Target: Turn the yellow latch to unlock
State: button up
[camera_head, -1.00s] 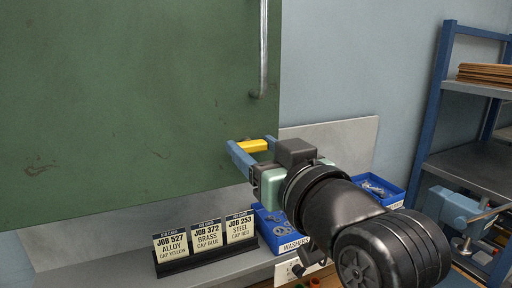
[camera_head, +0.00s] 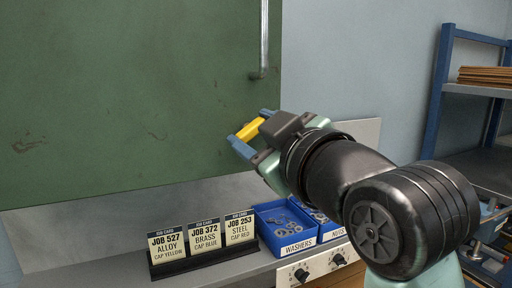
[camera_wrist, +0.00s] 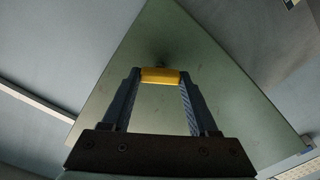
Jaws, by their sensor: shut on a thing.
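The yellow latch (camera_head: 250,129) is on the lower right part of the green cabinet door (camera_head: 130,90). It is tilted in the head view, its right end higher than its left. In the wrist view the yellow latch (camera_wrist: 160,76) lies across the tips of my gripper's two blue fingers. My gripper (camera_head: 251,127) is shut on the latch, with one finger at each end of it. The door lies flat behind, and I see no gap at its edge. The latch's pivot is hidden.
A metal door handle (camera_head: 263,40) hangs above the latch. Below are a job card stand (camera_head: 205,240), a blue washers bin (camera_head: 286,228) and a nuts bin (camera_head: 331,236). A blue-framed shelf (camera_head: 440,90) stands at right.

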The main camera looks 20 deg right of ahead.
jog(key=n+b, duration=0.4)
jog(key=n, duration=0.1)
jog(key=shift+a+f+n, duration=0.1)
jog(key=shift+f+n, duration=0.1)
jog(key=shift+n, duration=0.1)
jog(key=n+b, duration=0.2)
jog(key=n, duration=0.3)
jog(key=shift+n+b, duration=0.3)
jog(key=shift+b, duration=0.1)
jog(key=o, duration=1.4)
